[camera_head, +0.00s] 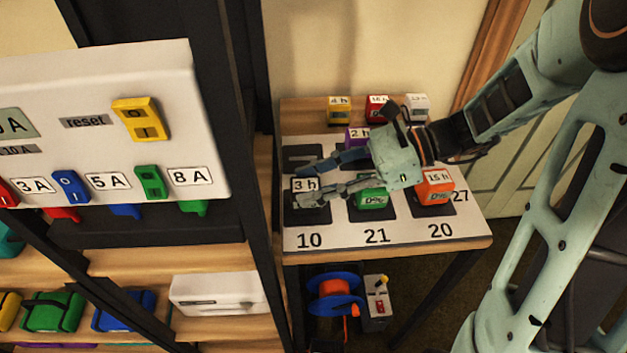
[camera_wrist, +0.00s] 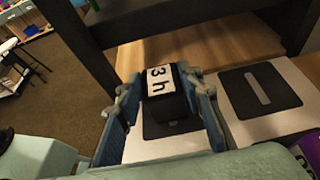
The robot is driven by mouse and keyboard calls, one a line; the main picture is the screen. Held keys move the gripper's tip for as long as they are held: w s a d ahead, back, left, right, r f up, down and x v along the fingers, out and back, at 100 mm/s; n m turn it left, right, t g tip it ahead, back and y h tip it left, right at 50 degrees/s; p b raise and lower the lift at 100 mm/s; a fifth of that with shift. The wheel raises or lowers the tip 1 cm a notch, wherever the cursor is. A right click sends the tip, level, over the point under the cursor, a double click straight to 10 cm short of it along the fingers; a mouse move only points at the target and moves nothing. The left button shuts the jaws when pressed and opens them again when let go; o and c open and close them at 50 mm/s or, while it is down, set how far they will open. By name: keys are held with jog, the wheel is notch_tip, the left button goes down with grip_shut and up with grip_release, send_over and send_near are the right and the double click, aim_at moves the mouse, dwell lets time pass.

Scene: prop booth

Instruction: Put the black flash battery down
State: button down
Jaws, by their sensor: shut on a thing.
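The black flash battery (camera_head: 306,195) carries a white "3 h" label. My gripper (camera_head: 303,186) is shut on it, with a finger on each side. In the wrist view the battery (camera_wrist: 178,104) sits between the two fingers of my gripper (camera_wrist: 163,92), label facing the camera. It is at the black square marked 10 (camera_head: 309,214) on the white board, front left. Part of that square (camera_wrist: 172,128) shows around the battery. I cannot tell whether the battery touches it. My fingers hide part of the battery in the head view.
A green battery (camera_head: 372,199) and an orange one (camera_head: 435,187) stand to the right on the white board (camera_head: 350,238); a purple one (camera_head: 357,136) is behind. Yellow, red and white batteries line the back. A dark rack post (camera_head: 262,190) stands close on the left. An empty dark square (camera_wrist: 259,90) is beside the battery.

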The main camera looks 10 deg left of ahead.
jog(key=c, duration=1.3)
grip_release()
jog(key=shift+r, duration=0.15)
jog(key=shift+w+d+r, duration=0.1)
jog(key=shift+d+r, duration=0.05)
jog(key=shift+d, duration=0.15)
jog(key=p+v, duration=0.2)
jog(key=v, duration=0.9)
jog(key=shift+d, duration=0.25)
